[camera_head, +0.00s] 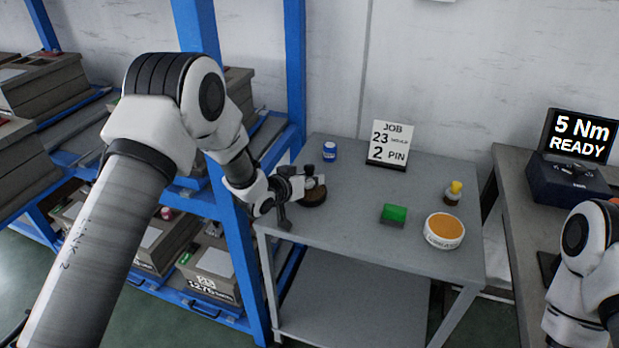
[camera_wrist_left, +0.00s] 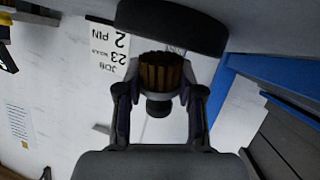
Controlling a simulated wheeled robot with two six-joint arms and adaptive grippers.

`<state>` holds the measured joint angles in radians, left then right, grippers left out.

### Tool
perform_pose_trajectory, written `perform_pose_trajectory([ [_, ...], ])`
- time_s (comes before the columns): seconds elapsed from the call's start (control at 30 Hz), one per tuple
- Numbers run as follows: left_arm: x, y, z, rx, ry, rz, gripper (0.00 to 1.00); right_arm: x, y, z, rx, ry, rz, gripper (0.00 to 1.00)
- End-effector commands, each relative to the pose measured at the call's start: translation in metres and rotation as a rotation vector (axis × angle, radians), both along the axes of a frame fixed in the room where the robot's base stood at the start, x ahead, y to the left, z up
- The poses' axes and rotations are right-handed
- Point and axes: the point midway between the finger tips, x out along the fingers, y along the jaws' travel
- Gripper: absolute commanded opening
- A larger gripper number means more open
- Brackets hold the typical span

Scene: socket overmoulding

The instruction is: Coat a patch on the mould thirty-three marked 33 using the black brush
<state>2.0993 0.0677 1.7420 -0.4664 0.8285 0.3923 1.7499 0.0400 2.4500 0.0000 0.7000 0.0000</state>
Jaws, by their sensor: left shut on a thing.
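My left gripper (camera_head: 310,184) is at the left end of the grey table, shut on the black brush. The brush's black knob (camera_head: 309,170) shows above the fingers in the head view. In the wrist view, which is upside down, the brush's brown bristles (camera_wrist_left: 160,72) show between the fingers, pointing towards a dark round base (camera_wrist_left: 170,27). I cannot tell whether they touch it. A tub of orange stuff (camera_head: 444,230) stands at the table's front right. The mark 33 is not readable on any mould here. My right gripper is not in view.
A green block (camera_head: 394,214), a yellow-topped bottle (camera_head: 454,192), a blue jar (camera_head: 329,151) and a job sign (camera_head: 390,146) stand on the table (camera_head: 350,225). A blue rack (camera_head: 205,205) with several grey moulds stands left. The table's middle is clear.

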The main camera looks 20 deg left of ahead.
Motion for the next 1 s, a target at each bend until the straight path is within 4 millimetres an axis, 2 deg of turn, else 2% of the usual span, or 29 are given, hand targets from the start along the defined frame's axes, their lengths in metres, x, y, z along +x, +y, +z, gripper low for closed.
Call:
perform_pose_trajectory([
  [0.6,0.000,0.000,0.064,0.000,-0.002,0.000,0.02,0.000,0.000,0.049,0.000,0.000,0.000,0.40],
  [1.0,0.001,0.000,0.067,0.000,-0.003,0.000,0.02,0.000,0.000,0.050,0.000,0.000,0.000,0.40],
])
